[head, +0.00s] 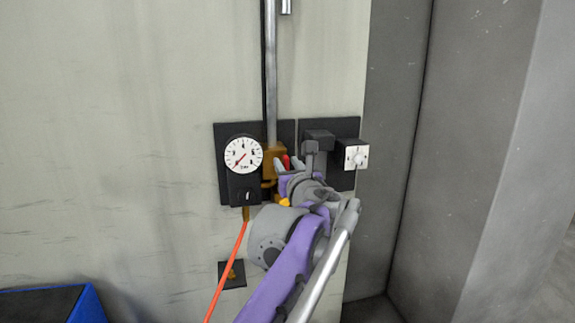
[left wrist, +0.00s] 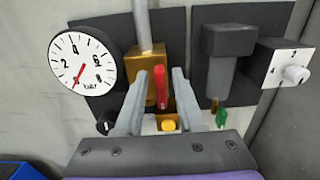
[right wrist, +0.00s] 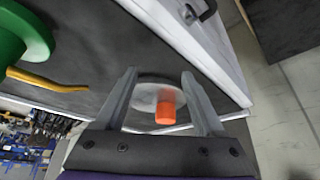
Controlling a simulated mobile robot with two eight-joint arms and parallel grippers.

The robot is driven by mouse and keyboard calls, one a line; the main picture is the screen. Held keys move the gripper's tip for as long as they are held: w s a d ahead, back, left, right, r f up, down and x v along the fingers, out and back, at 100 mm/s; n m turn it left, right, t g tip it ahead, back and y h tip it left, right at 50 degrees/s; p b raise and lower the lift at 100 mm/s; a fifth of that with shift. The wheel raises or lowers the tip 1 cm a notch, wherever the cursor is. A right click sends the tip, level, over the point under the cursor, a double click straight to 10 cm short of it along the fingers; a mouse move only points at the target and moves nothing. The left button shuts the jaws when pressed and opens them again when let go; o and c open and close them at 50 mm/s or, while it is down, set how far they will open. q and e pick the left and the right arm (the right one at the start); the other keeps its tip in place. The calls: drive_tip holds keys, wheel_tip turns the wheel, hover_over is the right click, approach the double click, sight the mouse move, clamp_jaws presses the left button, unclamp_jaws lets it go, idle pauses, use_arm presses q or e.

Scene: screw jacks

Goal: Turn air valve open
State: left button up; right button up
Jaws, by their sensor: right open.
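The air valve is a brass block (left wrist: 143,72) with a red lever (left wrist: 160,86) pointing up, below a vertical metal pipe. The brass block (head: 273,155) and the red lever (head: 286,161) also show in the head view, partly hidden by my left gripper (head: 288,164). In the left wrist view, my left gripper (left wrist: 160,76) is open, with one finger on each side of the lever and gaps showing. Whether the lever lies fully between the fingers in depth is unclear. My right gripper (right wrist: 158,74) is open, away from the valve.
A round gauge (head: 243,154) is left of the valve, its needle toward the lower left. A box with a white knob (head: 356,157) is at right. An orange hose (head: 226,270) hangs below. An orange cylinder on a disc (right wrist: 165,108) shows between my right fingers.

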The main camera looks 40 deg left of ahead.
use_arm(q)
clamp_jaws()
use_arm(e)
drive_tip(key=shift+r, duration=0.15)
use_arm(q)
drive_tip(key=shift+s+a+r+n+p, duration=0.1)
drive_tip(key=shift+r+n+p, duration=0.05)
drive_tip(key=shift+n+p, duration=0.65)
use_arm(e)
drive_tip(key=shift+w+r, duration=0.3)
drive_tip(key=shift+r, duration=0.5)
use_arm(q)
drive_tip(key=n+p, duration=0.1)
drive_tip(key=n, duration=0.4)
drive_tip(key=f+n+p, duration=0.1)
drive_tip(key=n+p, duration=0.1)
drive_tip(key=n, duration=0.4)
drive_tip(key=s+n+p, duration=0.1)
drive_tip(key=n+p, duration=0.1)
drive_tip(key=n, duration=0.3)
drive_tip(key=shift+a+f, duration=0.35)
use_arm(e)
drive_tip(key=w+r+t, duration=0.1)
drive_tip(key=w+r, duration=0.3)
drive_tip(key=r, duration=0.4)
use_arm(q)
drive_tip(key=shift+n, duration=0.3)
drive_tip(key=shift+o, duration=1.1)
unclamp_jaws()
